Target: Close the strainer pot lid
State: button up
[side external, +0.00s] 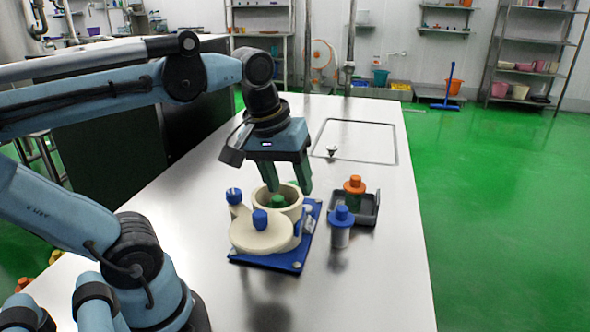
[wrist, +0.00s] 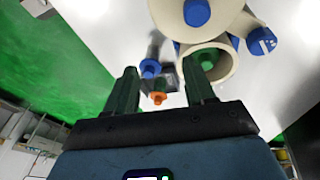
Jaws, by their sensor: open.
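The cream strainer pot (side external: 297,206) stands on a blue base plate (side external: 296,265), its round mouth uncovered. A green-knobbed piece (side external: 277,202) sits inside it. The round cream lid (side external: 250,238) with a blue knob (side external: 260,219) lies off the mouth, on the near side of the pot. In the wrist view the lid (wrist: 176,18) is at the top, beside the pot's open rim (wrist: 228,66). My gripper (side external: 288,186) is open and empty, pointing down over the pot mouth. Its two green fingers are apart; whether one reaches inside the rim I cannot tell.
A second blue knob (side external: 233,195) tops a cream part left of the pot. A blue-capped container (side external: 340,236) and a dark tray (side external: 371,214) with an orange-capped item (side external: 355,186) stand right. A small funnel-like piece (side external: 332,151) is farther back. The steel table (side external: 390,285) is clear at front right.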

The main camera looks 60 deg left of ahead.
aim_at(260, 213)
jog(key=s+a+r+n+g, duration=0.1)
jog(key=s+r+n+g, duration=0.2)
jog(key=s+r+n, duration=0.3)
jog(key=shift+n, duration=0.3)
jog(key=f, duration=0.7)
jog(key=w+f, duration=0.1)
jog(key=f, duration=0.3)
jog(key=shift+f, duration=0.2)
grip_shut()
